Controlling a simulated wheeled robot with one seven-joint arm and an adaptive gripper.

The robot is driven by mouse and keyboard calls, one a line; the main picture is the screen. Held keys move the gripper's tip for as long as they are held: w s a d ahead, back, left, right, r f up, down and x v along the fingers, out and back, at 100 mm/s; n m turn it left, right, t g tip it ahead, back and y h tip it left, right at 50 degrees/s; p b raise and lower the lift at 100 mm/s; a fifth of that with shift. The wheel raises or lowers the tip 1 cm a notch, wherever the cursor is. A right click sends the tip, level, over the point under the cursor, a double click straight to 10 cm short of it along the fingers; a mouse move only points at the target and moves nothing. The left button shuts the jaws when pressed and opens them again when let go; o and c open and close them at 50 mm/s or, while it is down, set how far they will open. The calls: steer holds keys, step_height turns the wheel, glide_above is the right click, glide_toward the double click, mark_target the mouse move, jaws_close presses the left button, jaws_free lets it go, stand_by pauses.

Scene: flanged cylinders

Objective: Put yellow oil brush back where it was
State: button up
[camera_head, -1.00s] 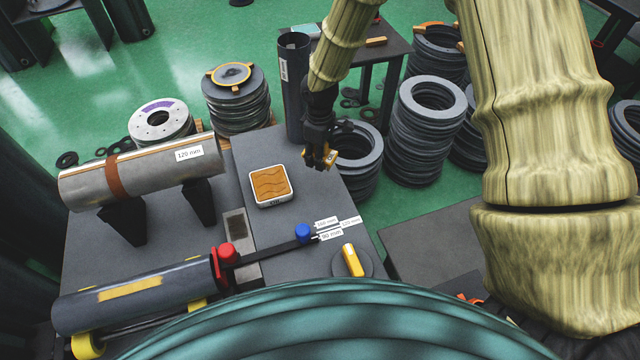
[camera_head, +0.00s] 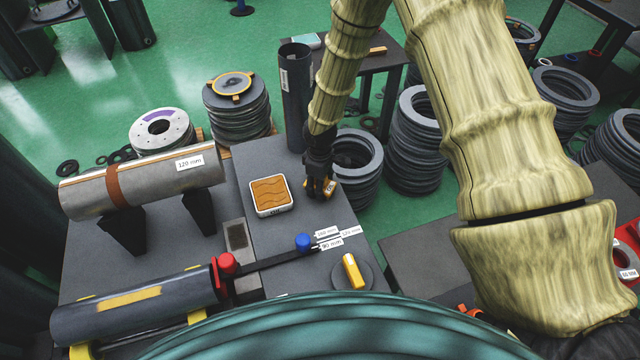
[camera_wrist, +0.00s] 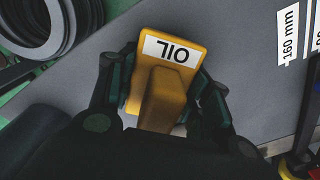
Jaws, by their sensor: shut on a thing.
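The yellow oil brush (camera_wrist: 165,75) is a yellow block with a white "OIL" label, seen upside down in the wrist view. My gripper (camera_head: 320,187) is shut on it, with a finger on either side of its grip. In the head view a little of the yellow brush (camera_head: 330,188) shows at the fingertips, over the right part of the grey table (camera_head: 285,240). I cannot tell whether the brush touches the table. A white square tray with an orange-brown wavy pad (camera_head: 271,195) sits just left of my gripper. Its pad looks empty.
A dark upright tube (camera_head: 296,95) stands behind my gripper. A grey cylinder marked 120 mm (camera_head: 145,178) rests on black supports at left. A blue knob (camera_head: 303,242) and a yellow-handled disc (camera_head: 354,272) lie in front. Ring stacks (camera_head: 357,165) stand beyond the table edge.

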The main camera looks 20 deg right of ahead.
steer(key=o, duration=1)
steer(key=shift+o, duration=0.2)
step_height(320, 180, up, 12)
steer(key=shift+r, duration=0.1)
stand_by(0.6)
